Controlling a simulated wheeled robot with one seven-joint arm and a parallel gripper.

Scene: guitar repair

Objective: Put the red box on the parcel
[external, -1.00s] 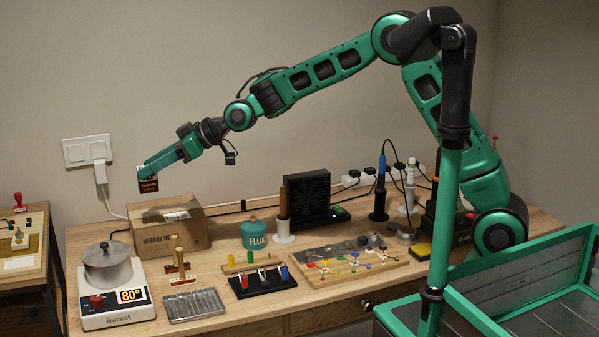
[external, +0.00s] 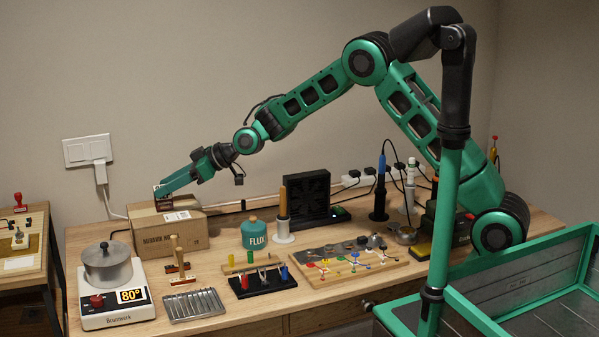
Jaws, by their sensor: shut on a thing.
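The red box (external: 164,205) is a small dark red box with a pale top edge, at the left end of my arm. My gripper (external: 163,194) is shut on it and partly covers it. The parcel (external: 160,236) is a brown cardboard box with a white label on its top, standing at the back left of the bench. The red box is at the level of the parcel's top, over its left part. I cannot tell whether its underside touches the parcel.
A teal FLUX tin (external: 255,234) and a soldering iron stand (external: 283,220) are right of the parcel. A wooden-handled tool (external: 177,262) stands before it. A white wall socket (external: 87,151) with a plug is behind.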

